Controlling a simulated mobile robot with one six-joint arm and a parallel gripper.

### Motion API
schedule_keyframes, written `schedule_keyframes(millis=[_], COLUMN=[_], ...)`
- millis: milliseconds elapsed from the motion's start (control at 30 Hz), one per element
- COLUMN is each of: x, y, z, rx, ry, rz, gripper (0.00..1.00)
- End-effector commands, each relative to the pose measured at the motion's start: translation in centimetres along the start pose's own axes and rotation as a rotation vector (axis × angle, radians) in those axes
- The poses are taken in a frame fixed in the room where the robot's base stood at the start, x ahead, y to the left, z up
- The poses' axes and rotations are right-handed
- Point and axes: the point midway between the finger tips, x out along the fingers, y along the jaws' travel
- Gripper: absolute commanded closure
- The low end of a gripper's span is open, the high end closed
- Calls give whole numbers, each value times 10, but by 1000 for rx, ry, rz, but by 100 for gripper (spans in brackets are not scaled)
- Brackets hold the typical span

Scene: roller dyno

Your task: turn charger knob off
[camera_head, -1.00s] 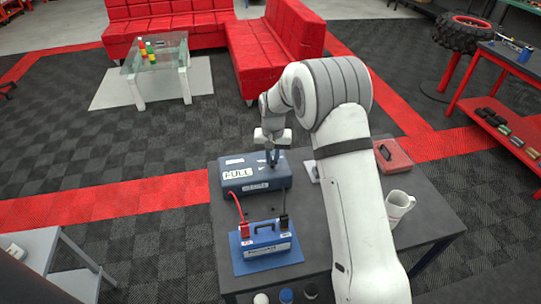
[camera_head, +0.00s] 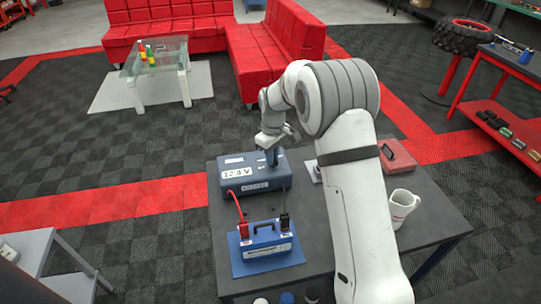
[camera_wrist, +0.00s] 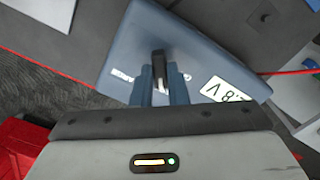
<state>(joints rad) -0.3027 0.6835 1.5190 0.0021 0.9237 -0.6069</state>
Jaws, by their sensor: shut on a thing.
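The blue charger box (camera_head: 232,187) stands at the back of the dark table, with a white label reading 12.8 V on its front. The black charger knob (camera_wrist: 159,64) sits on the charger's top between my fingers in the wrist view. My gripper (camera_head: 272,160) reaches down onto the top of the charger, and in the wrist view (camera_wrist: 160,77) its blue-grey fingers are shut on the knob. The knob's pointer marks are too small to read. A blue battery (camera_head: 266,243) stands in front, with a red and a black clamp on its terminals.
A white mug (camera_head: 402,206) and a red case (camera_head: 397,157) stand on the table (camera_head: 436,222) right of my arm. A red cable (camera_head: 238,207) runs from charger to battery. Several round caps lie at the near edge.

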Motion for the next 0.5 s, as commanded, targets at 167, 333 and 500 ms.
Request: schedule_keyframes(millis=[167,333,500], x=[0,0,0], y=[0,0,0], z=[-2,-2,-2], rx=[-168,-330,-491], ry=[4,4,4], rz=[2,3,3], gripper=[100,100,100])
